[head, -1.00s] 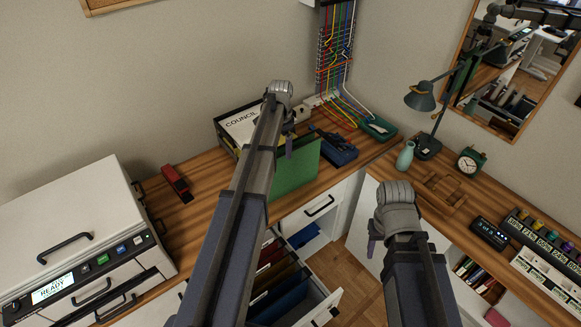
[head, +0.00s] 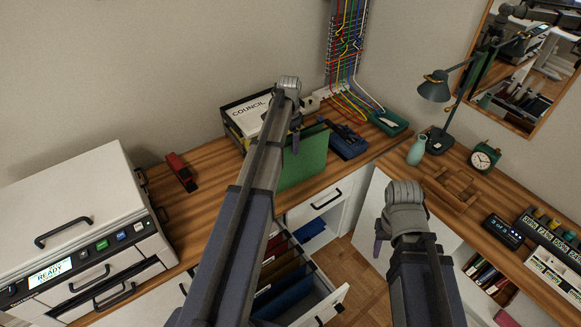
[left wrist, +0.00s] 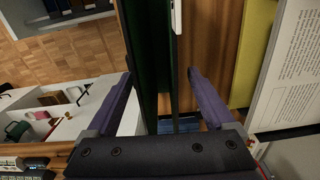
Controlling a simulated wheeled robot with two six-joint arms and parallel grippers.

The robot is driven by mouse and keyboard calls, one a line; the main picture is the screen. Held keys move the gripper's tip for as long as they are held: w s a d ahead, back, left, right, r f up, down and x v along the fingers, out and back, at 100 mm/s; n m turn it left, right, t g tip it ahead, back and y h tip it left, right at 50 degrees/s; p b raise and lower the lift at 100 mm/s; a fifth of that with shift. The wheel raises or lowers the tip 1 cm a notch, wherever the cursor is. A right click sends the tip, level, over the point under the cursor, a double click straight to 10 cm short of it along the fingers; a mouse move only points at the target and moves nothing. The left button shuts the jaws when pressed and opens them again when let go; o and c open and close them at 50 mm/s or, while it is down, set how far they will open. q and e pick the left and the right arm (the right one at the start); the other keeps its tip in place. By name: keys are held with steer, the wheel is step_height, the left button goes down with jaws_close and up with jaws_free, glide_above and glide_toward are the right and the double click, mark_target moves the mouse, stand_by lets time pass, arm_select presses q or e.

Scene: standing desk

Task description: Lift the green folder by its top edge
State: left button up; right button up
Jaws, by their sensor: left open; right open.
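The green folder (head: 304,163) stands upright near the desk's front edge in the head view, partly hidden by my left arm. My left gripper (head: 297,138) is at its top edge. In the left wrist view, my left gripper (left wrist: 160,75) is open, and the dark green folder (left wrist: 148,50) lies between its two purple fingers. I see gaps at the fingers and cannot tell whether either one touches. My right gripper (head: 379,241) is open and empty, in front of the right desk section, away from the folder.
An open drawer (head: 328,305) with several hanging folders is below the desk. A document tray marked COUNCIL (head: 231,124) stands behind the left gripper. A blue device (head: 350,148) sits right of the folder. A printer (head: 75,205) stands at left, a lamp (head: 434,92) at right.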

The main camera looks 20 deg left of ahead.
mark_target(291, 152)
arm_select(q)
steer(key=shift+d+f+b, duration=0.2)
steer(key=shift+f+b, duration=2.45)
steer(key=shift+r, duration=0.1)
jaws_close()
